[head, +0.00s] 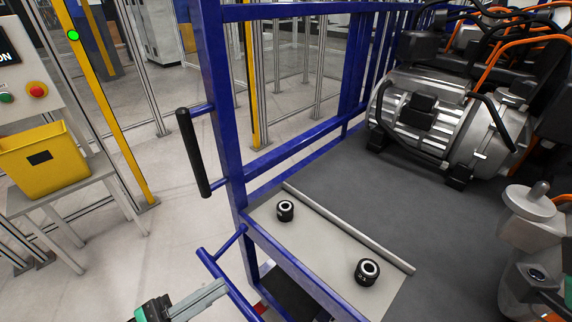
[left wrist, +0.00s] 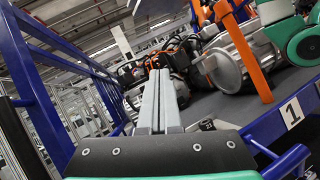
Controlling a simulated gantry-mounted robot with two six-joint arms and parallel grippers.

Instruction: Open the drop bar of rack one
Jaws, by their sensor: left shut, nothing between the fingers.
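Rack one is a blue frame (head: 211,90) around a dark deck (head: 420,210). A blue rail (head: 290,264) runs along its near edge, and a lower blue bar (head: 226,284) sticks out on a short arm. I cannot tell for certain which is the drop bar. In the left wrist view, a plate marked 1 (left wrist: 291,112) sits on a blue rail at right. My left gripper (head: 222,288) is shut and empty, its fingertips close to the lower bar; contact is unclear. The shut fingers (left wrist: 160,85) also show in the left wrist view.
A black upright handle (head: 193,152) juts from the rack's left post. A silver rod (head: 345,227) and two black round parts (head: 285,210) (head: 367,272) lie on the deck. A motor (head: 440,125) stands behind. A yellow bin (head: 42,160) is on a table at left. Floor between is clear.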

